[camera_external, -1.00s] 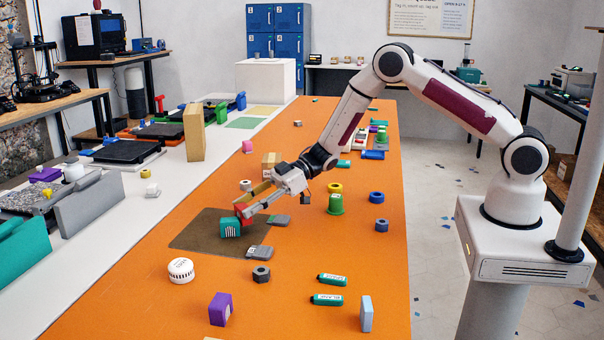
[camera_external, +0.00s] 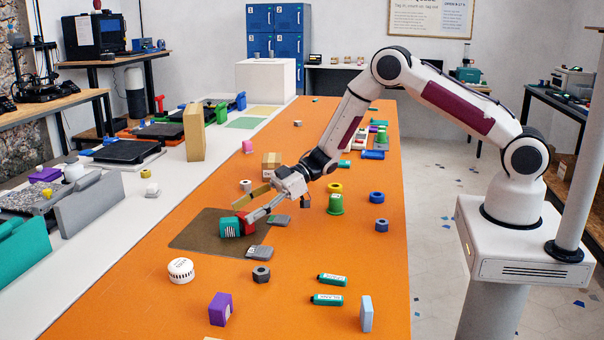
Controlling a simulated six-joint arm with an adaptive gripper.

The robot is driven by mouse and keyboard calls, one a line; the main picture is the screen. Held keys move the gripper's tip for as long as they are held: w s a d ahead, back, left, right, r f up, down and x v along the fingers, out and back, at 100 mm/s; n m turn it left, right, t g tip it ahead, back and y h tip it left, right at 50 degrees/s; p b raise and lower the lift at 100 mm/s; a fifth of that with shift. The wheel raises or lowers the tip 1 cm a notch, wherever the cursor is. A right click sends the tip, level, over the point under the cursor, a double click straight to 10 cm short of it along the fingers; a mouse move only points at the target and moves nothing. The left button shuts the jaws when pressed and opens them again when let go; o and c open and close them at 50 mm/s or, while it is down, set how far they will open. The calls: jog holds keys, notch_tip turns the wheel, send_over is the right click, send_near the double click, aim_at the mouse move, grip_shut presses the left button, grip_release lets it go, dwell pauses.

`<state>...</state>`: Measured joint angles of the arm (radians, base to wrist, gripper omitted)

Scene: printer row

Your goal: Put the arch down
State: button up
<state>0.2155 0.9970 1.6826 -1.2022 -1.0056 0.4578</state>
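A small red piece (camera_external: 246,219), the likeliest arch, is at the right side of a teal block (camera_external: 229,228) with a white striped label. Both are at the dark brown mat (camera_external: 196,236) on the orange table. My gripper (camera_external: 245,212) reaches down from the upper right, its fingertips at the red piece. The fingers stand apart, one yellowish and one grey, and look open. The fingertips partly hide the red piece, so its full shape and any contact with the fingers are unclear.
A grey piece (camera_external: 259,252) lies at the mat's front right edge, and another (camera_external: 279,220) lies right of the gripper. A white round tub (camera_external: 181,270) and dark hex nut (camera_external: 261,274) stand in front. The mat's left part is clear.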

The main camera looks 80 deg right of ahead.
jog(key=shift+r, duration=0.15)
jog(key=shift+r, duration=0.45)
jog(key=v, duration=1.2)
dwell(0.4)
jog(key=w+d+r+m+t+h, duration=0.1)
jog(key=d+r+h, duration=0.2)
jog(key=r, duration=0.3)
jog(key=d+r+m+t+h, duration=0.1)
jog(key=d+r+m+h, duration=0.1)
jog(key=r+h, duration=0.35)
jog(key=s+d+r+m+h, duration=0.3)
jog(key=s+r, duration=0.5)
jog(key=r, duration=0.1)
jog(key=s+a+m+g+y, duration=0.1)
jog(key=s+a+g, duration=0.2)
jog(key=s, duration=1.3)
jog(key=s+a+m+g, duration=0.2)
jog(key=s+a, duration=0.4)
jog(key=s, duration=1.1)
jog(key=shift+a+f+g+y, duration=0.35)
jog(key=shift+a+f+g, duration=0.05)
jog(key=shift+g, duration=0.2)
